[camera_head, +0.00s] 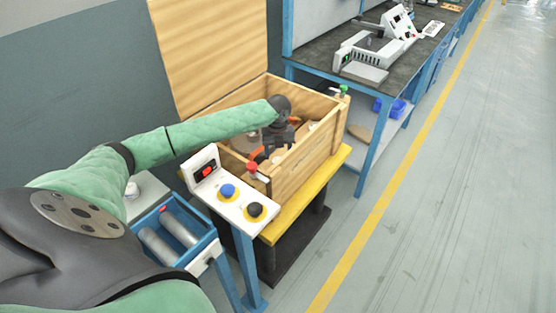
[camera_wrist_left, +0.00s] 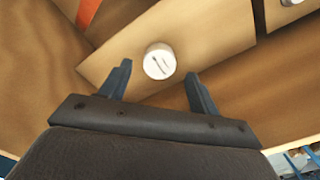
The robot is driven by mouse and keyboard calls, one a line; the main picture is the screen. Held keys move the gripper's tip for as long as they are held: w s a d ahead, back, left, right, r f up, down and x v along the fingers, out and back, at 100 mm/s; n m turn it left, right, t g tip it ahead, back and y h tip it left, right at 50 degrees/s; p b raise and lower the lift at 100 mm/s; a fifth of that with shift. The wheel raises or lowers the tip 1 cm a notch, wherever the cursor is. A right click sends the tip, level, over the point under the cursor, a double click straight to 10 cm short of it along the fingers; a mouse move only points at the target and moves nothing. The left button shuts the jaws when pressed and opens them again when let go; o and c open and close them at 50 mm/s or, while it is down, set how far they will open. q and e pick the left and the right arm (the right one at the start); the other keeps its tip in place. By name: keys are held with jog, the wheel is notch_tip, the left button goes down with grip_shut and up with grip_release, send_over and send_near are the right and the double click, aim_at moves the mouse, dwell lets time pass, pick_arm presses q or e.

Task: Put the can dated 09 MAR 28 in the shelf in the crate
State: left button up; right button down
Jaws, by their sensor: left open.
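A wooden crate (camera_head: 312,165) with its lid raised stands on a yellow-edged stand. My left gripper (camera_head: 280,143) reaches over it, pointing down inside. In the left wrist view the two fingers of my left gripper (camera_wrist_left: 158,78) are open and apart. A round white end (camera_wrist_left: 159,62) with small dark marks, perhaps a can's, shows between and just beyond the fingertips, over a pale wooden board; contact cannot be told. Its date is unreadable. Another pale round thing is cut off at the top right (camera_wrist_left: 291,2). My right gripper is out of view.
A white control box (camera_head: 230,190) with blue and black buttons stands in front of the crate. A blue tray (camera_head: 207,240) with grey cylinders is at its left. A red-topped fitting (camera_head: 252,168) is at the crate's near corner. A workbench (camera_head: 400,65) stands behind; the right floor is clear.

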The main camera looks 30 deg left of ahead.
pick_arm(q)
notch_tip(320, 180, up, 8)
jog(key=b, duration=0.1)
jog(key=shift+r, duration=0.1)
dwell(0.6)
